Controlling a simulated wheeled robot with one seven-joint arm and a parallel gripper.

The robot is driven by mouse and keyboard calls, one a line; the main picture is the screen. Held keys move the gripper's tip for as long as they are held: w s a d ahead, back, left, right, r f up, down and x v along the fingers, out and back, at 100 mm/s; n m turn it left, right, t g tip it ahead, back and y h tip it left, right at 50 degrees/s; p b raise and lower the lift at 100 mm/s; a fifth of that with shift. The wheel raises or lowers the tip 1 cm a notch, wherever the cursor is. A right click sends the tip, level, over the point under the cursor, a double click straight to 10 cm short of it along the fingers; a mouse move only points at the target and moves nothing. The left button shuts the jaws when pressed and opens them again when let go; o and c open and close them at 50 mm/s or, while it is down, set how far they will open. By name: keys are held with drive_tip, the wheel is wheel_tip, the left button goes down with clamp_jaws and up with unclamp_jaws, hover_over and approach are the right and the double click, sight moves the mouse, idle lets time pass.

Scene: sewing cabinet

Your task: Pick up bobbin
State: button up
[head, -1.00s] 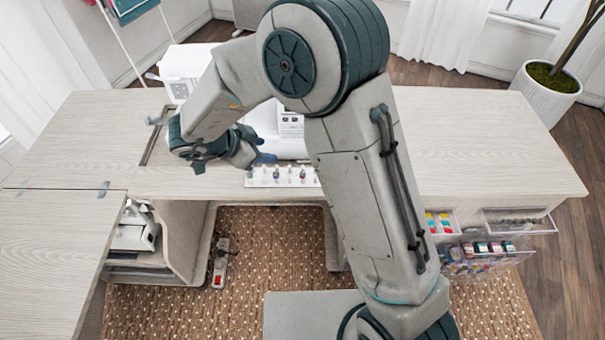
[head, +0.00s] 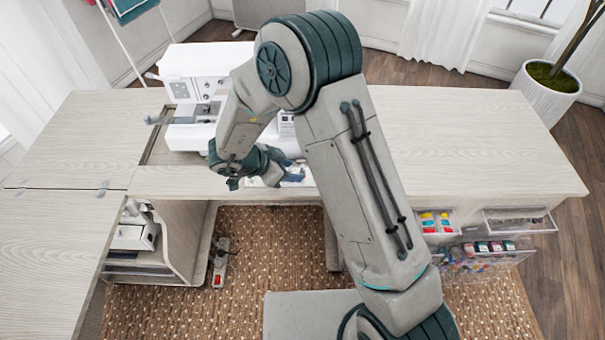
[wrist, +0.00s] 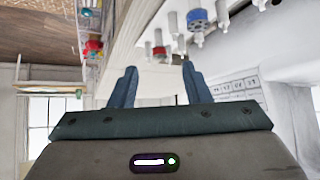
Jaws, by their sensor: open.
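The bobbin rack is a pale strip with several upright pegs. In the wrist view, a blue bobbin (wrist: 197,18) is on one peg, above and right of my fingers. A smaller red bobbin (wrist: 159,51) sits nearer the gap between the fingertips, beyond them. Which bobbin is meant cannot be told. My gripper (wrist: 160,82) is open, with nothing visible held between its two blue fingers. In the head view, my gripper (head: 292,172) is at the table's front edge, over the rack, and hides most of it and its bobbins.
A white sewing machine (head: 205,75) stands just behind my gripper. The wooden table (head: 470,150) is clear to the right. Clear bins (head: 485,255) with coloured items hang at its front right. A potted plant (head: 545,85) stands beyond the table.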

sight(304, 174)
drive_tip(key=x, duration=0.3)
drive_tip(key=shift+d+f, duration=0.1)
drive_tip(key=shift+f, duration=0.05)
clamp_jaws()
